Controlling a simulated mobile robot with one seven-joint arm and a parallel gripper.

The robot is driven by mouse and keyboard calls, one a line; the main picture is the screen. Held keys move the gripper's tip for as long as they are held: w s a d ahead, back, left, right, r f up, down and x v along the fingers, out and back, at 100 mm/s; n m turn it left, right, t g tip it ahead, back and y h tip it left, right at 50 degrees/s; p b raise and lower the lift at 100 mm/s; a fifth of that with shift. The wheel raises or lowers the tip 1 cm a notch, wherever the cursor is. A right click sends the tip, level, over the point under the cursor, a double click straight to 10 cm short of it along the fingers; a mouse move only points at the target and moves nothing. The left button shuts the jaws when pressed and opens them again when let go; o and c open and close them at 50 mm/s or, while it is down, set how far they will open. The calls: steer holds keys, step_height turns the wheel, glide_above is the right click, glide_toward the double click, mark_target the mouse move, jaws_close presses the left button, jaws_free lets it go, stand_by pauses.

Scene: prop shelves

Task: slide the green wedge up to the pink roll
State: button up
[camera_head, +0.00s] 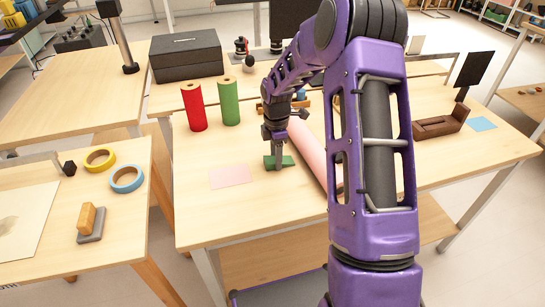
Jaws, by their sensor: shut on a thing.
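The green wedge (287,160) lies on the light wooden table (205,223). My gripper (278,162) points down and is shut on the wedge, with the wedge showing on both sides of the fingers. The pink roll (308,157) lies on the table just right of the wedge, running from behind my wrist toward the front right. My arm hides part of the roll. The gap between wedge and roll looks small; I cannot tell whether they touch.
A flat pink sheet (231,176) lies left of the wedge. A red roll (193,107) and a green roll (229,101) stand behind it. A black case (185,57) is at the back left. A brown wooden holder (440,122) stands right. The table's front left is clear.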

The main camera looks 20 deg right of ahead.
mark_target(286, 156)
steer(key=shift+w+d+p, duration=0.15)
steer(key=shift+d, duration=0.55)
steer(key=shift+w+d+p, duration=0.1)
steer(key=shift+d+p, duration=0.05)
steer(key=shift+d, duration=0.5)
steer(key=shift+w, duration=0.3)
steer(key=shift+w+d, duration=0.25)
steer(key=shift+d, duration=0.15)
stand_by(0.7)
steer(key=o, duration=1.3)
steer(key=shift+c, duration=0.2)
steer(key=shift+p, duration=0.3)
step_height(286, 156, up, 18)
steer(key=p, duration=0.1)
steer(key=shift+f+p, duration=0.25)
steer(key=shift+p, duration=0.1)
